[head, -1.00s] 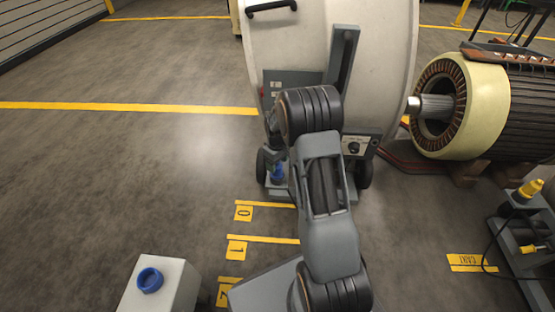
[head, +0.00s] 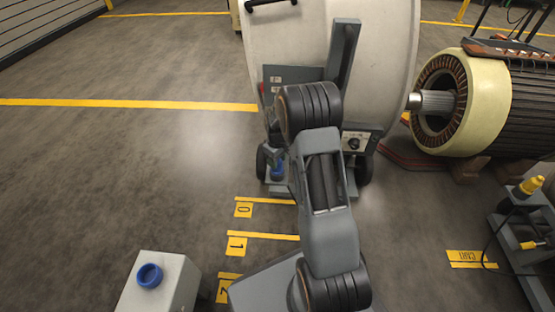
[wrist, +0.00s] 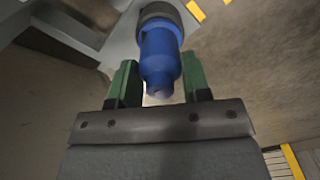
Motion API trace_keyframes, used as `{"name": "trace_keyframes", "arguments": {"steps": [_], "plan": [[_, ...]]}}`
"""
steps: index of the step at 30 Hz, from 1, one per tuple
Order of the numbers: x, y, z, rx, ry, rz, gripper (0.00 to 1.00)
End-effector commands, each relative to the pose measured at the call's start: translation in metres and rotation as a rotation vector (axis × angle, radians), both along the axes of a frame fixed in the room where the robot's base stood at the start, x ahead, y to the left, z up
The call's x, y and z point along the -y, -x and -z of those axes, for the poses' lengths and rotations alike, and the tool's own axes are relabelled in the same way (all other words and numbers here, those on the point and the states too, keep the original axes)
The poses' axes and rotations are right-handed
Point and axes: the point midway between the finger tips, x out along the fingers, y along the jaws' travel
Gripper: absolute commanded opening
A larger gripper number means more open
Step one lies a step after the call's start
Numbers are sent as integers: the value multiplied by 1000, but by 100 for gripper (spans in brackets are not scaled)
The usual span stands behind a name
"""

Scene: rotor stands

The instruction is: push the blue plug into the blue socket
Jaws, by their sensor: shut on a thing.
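The blue plug (wrist: 160,52) is between the green fingers of my gripper (wrist: 159,66) in the wrist view. A dark grey collar (wrist: 160,13) is at its far end, against a grey structure; I cannot tell whether the plug is seated there. In the head view the blue plug (head: 277,171) shows low at the front of the large pale machine, just left of my arm. My gripper there is mostly hidden by the arm. A round blue socket (head: 149,276) with a darker centre is on top of a pale box at the lower left.
The large pale machine (head: 385,60) on dark wheels stands directly before my arm. A cream and copper rotor part (head: 485,105) lies to its right. A grey cart with yellow plugs (head: 528,188) stands at the right edge. The floor to the left is open, with yellow markings (head: 243,209).

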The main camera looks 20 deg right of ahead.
Motion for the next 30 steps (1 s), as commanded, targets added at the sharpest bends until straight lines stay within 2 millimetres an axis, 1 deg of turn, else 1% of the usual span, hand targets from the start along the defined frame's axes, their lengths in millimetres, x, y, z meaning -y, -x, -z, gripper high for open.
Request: {"name": "trace_keyframes", "arguments": {"steps": [8, 30], "plan": [[0, 0, -13, 1, 1, 0, 23], [0, 0, -60, 1, 1, 0, 23]]}}
